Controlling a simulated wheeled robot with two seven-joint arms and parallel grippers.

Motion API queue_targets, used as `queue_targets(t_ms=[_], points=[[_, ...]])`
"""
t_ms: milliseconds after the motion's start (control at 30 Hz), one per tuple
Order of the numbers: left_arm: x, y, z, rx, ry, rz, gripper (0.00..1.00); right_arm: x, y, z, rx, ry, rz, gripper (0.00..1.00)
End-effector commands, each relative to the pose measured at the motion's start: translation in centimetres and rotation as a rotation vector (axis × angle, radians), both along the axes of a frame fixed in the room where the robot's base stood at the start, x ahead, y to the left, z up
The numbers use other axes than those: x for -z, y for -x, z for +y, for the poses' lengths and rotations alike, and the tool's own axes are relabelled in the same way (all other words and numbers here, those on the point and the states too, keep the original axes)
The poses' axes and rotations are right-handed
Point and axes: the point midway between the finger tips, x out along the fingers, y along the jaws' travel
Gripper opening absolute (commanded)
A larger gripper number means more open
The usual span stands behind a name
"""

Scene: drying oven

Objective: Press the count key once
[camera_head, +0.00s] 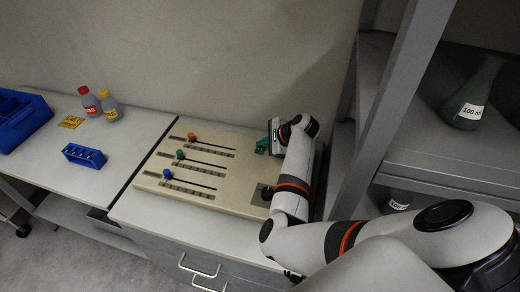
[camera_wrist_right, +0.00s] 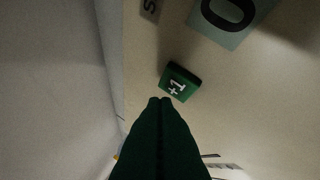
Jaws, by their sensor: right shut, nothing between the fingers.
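The count key is a green block marked "+1" (camera_wrist_right: 180,82), on the beige panel (camera_head: 215,150). In the right wrist view it lies just beyond my right fingertips (camera_wrist_right: 160,101). The dark green fingers are shut together with nothing between them. The tips appear very close to the key's near edge; I cannot tell whether they touch it. A grey-green display showing "0" (camera_wrist_right: 232,18) is beyond the key. In the head view my right gripper (camera_head: 262,147) is over the panel's far right part, and the key cannot be made out there. My left gripper is not in view.
The panel also carries red (camera_head: 192,136), green (camera_head: 180,154) and blue (camera_head: 167,173) slider knobs. A metal shelf post (camera_head: 385,120) stands right of my arm. A blue rack (camera_head: 84,156) and two bottles (camera_head: 100,105) are on the left table.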

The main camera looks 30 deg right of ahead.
Motion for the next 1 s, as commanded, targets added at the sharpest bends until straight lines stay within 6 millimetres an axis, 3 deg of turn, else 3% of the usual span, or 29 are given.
queue_targets(t_ms=[1000], points=[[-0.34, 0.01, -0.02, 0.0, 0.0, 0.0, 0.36, 0.77, 0.04, -0.01, 0.0, 0.001, 0.001, 0.0]])
